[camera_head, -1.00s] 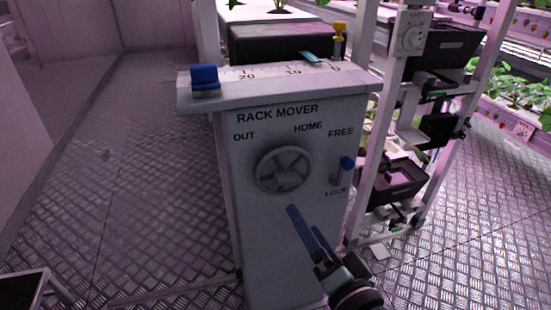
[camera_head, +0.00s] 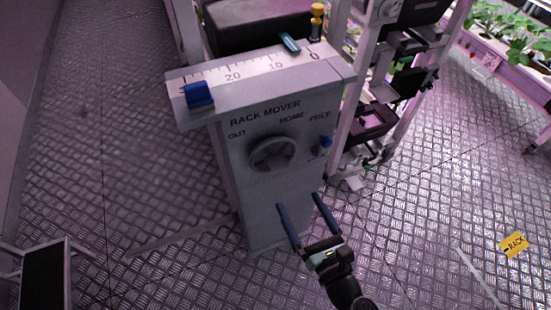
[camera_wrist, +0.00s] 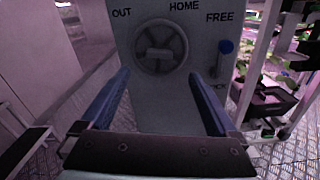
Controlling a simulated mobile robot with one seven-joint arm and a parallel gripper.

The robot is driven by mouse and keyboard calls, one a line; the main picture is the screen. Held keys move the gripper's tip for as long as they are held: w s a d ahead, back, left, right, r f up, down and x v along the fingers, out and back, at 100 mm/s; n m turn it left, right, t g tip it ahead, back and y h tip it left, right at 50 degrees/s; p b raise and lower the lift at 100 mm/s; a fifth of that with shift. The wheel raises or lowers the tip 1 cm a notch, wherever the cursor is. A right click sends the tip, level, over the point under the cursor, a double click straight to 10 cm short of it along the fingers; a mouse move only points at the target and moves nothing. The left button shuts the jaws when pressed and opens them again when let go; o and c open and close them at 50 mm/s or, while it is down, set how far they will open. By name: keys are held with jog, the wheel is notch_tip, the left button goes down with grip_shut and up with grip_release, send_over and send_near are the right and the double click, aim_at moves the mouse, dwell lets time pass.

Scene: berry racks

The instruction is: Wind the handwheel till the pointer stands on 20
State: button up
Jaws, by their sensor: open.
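The grey handwheel (camera_head: 272,154) is on the front of the rack mover cabinet (camera_head: 262,205), below the words OUT and HOME. It also shows in the wrist view (camera_wrist: 160,47), with a bar across its hub. The teal pointer (camera_head: 289,42) is on the white scale (camera_head: 255,69), between 0 and 10. The blue-knobbed lever (camera_head: 325,142) is right of the wheel; its knob is up, just under FREE in the wrist view (camera_wrist: 226,46). My gripper (camera_head: 299,201) is open and empty, in front of and below the wheel, apart from it.
A blue block (camera_head: 199,95) sits at the cabinet top's left end, and a yellow knob (camera_head: 317,20) stands at its back right. A rack frame with black trays (camera_head: 371,121) is close on the right. A yellow RACK sign (camera_head: 513,244) lies on the open metal floor.

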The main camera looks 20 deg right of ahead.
aim_at(280, 167)
jog(key=w, duration=0.4)
jog(key=w+b, duration=0.1)
jog(key=w, duration=0.6)
jog(key=shift+w+a, duration=0.25)
jog(key=shift+w, duration=0.05)
jog(key=c, duration=1.4)
jog(key=shift+f+n+b, duration=0.1)
jog(key=shift+n+b, duration=0.3)
jog(key=shift+b, duration=0.05)
